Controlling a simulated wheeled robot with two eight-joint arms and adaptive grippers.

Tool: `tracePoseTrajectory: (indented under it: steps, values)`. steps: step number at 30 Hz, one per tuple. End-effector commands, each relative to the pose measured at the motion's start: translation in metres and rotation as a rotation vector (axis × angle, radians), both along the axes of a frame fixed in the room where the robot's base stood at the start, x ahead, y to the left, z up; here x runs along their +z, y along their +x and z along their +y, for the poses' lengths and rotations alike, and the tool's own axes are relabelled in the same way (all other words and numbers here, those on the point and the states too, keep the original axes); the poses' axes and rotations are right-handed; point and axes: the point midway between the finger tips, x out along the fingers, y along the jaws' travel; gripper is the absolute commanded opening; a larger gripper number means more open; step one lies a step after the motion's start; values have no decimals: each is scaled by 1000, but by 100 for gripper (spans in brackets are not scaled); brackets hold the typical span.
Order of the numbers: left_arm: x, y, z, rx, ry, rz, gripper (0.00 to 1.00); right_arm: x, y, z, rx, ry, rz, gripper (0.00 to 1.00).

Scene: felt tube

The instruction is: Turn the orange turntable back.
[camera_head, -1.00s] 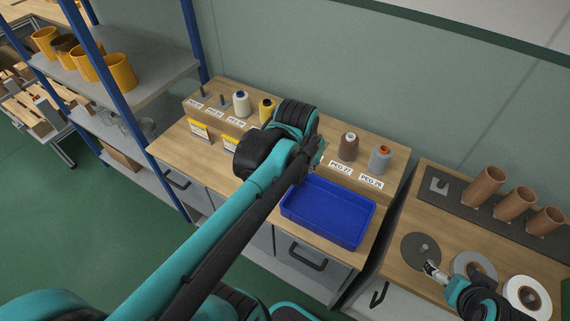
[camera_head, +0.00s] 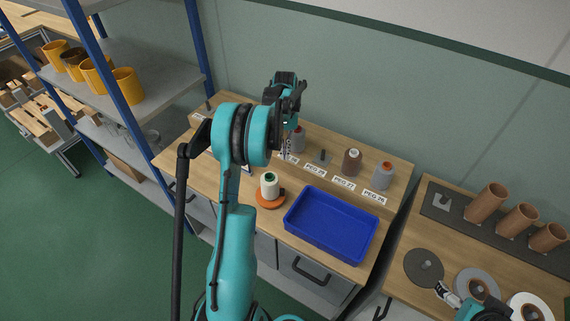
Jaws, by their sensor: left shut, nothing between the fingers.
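The orange turntable (camera_head: 271,203) shows in the head view on the wooden bench, left of the blue tray. A white spool (camera_head: 269,184) with a dark green top stands upright on it. The turntable's left edge lies close to my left arm in the picture. My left gripper (camera_head: 287,153) is shut and empty, pointing down near the labelled pegs, above and behind the turntable and apart from it. My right gripper (camera_head: 439,288) is at the lower right near a grey disc; its fingers are too small to judge.
The blue tray (camera_head: 331,226) stands right of the turntable. Behind it are a bare peg (camera_head: 322,157), a brown spool (camera_head: 352,161) and a grey spool (camera_head: 382,176). My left arm hides part of the bench's left side. Brown tubes (camera_head: 486,202) stand on the right bench.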

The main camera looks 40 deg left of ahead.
Motion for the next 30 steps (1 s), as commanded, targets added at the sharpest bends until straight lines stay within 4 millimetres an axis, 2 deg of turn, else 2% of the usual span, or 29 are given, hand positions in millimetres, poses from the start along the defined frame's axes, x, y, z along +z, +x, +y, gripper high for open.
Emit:
tracePoseTrajectory:
  steps: [13,16,21,30]
  values:
    - [-91,-18,-14,-1,1,-2,0,-30,0,0,0,0,0,87]
    - [-86,-33,-25,-1,1,-2,0,-33,0,0,0,0,0,87]
    - [-85,-46,-35,0,0,-1,0,-36,0,0,0,0,0,87]
    - [-84,-49,-38,-1,0,-2,0,-37,0,0,0,0,0,87]
